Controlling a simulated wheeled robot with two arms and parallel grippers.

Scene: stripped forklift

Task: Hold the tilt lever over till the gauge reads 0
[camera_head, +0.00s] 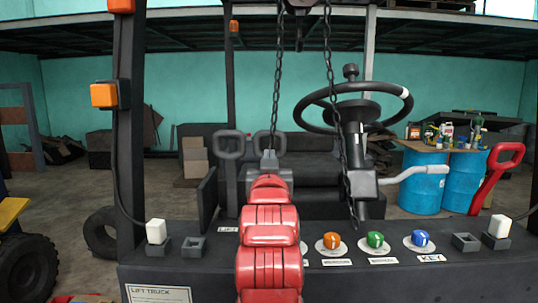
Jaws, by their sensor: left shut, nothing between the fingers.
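My left gripper (269,158) is in the middle of the camera_head view, at the end of the red arm that rises from the bottom edge. It is shut with nothing between its fingers. A lever with a grey loop handle (269,136) stands directly behind or above the fingertips; I cannot tell whether they touch. A second grey loop-handled lever (229,146) stands to its left, above a label reading LIFT. The label of the lever at my gripper is hidden by my arm, so I cannot read it as tilt. I can make out no gauge. My right gripper is not in view.
Two chains (278,80) hang in front. A steering wheel (352,108) on its column is right of my gripper. Orange (331,241), green (375,240) and blue (420,239) knobs sit on the dark panel (200,272). A red handle (497,172) stands far right.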

